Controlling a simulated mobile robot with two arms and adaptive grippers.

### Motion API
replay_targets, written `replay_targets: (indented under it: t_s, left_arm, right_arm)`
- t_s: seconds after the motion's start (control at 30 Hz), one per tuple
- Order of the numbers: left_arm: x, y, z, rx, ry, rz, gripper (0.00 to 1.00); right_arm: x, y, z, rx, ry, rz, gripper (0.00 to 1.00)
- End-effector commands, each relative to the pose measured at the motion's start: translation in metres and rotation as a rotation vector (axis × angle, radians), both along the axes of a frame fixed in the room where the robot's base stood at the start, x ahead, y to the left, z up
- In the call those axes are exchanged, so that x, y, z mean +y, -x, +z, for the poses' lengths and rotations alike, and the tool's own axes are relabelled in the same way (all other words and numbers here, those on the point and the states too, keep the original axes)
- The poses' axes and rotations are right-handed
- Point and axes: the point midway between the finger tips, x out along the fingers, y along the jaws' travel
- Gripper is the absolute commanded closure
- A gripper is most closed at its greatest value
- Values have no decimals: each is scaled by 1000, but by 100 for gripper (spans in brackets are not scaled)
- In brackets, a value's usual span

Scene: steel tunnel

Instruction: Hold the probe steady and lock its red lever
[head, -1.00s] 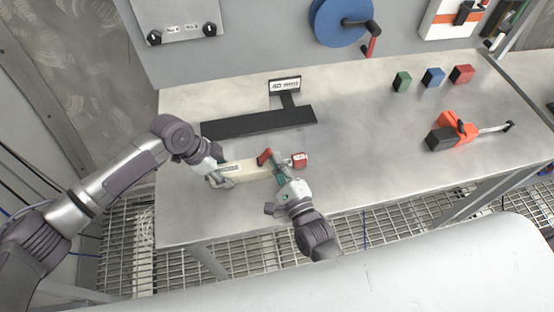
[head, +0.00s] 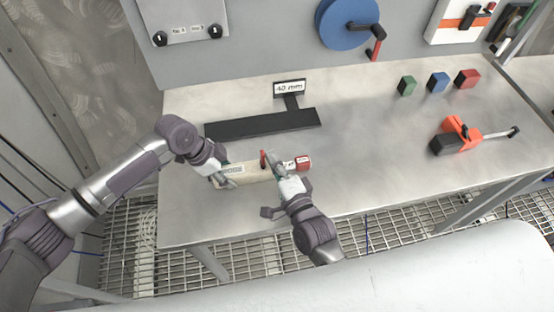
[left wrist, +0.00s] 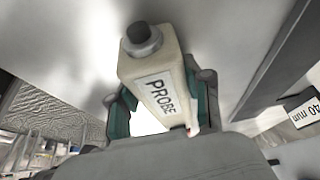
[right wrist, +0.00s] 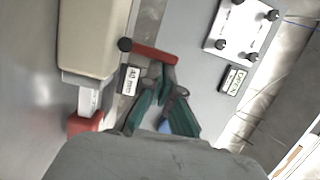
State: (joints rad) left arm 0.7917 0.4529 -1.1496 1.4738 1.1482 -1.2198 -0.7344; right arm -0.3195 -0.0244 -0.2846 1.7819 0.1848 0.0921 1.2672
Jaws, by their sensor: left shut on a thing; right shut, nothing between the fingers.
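The probe (head: 247,174) is a cream block with a "PROBE" label, lying over the near left part of the steel table. A red end piece (head: 304,163) is at its right end. My left gripper (head: 223,176) is shut on the probe's left part; the left wrist view shows the probe (left wrist: 153,62) between its teal fingers. The red lever (head: 263,159) stands out from the probe. In the right wrist view the lever (right wrist: 153,53), with a black knob, sticks out beside the body. My right gripper (right wrist: 160,88) is shut and empty, fingertips close to the lever's red end; contact is unclear.
A black T-shaped fixture (head: 260,124) with a "40 mm" sign (head: 290,88) lies behind the probe. Green (head: 407,86), blue (head: 437,82) and red (head: 467,79) blocks and an orange-black tool (head: 456,137) are at the right.

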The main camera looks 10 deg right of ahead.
Motion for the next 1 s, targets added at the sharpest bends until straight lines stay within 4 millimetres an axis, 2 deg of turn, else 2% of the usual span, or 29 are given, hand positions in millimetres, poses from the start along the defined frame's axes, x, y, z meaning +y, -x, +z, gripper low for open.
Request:
replay_targets:
  t_s: [0.23, 0.47, 0.57, 1.0]
  left_arm:
    - [-1, 0, 0, 0, 1, -1, 92]
    - [0, 0, 0, 0, 1, 0, 92]
    - [0, 0, 0, 0, 1, 0, 92]
    - [0, 0, 0, 1, 1, 0, 92]
  right_arm:
    - [10, 0, 5, 1, 225, -1, 100]
    - [9, 1, 4, 0, 227, 0, 100]
    - [8, 7, 4, 2, 226, 0, 100]
    - [-7, 82, 14, 4, 228, 1, 100]
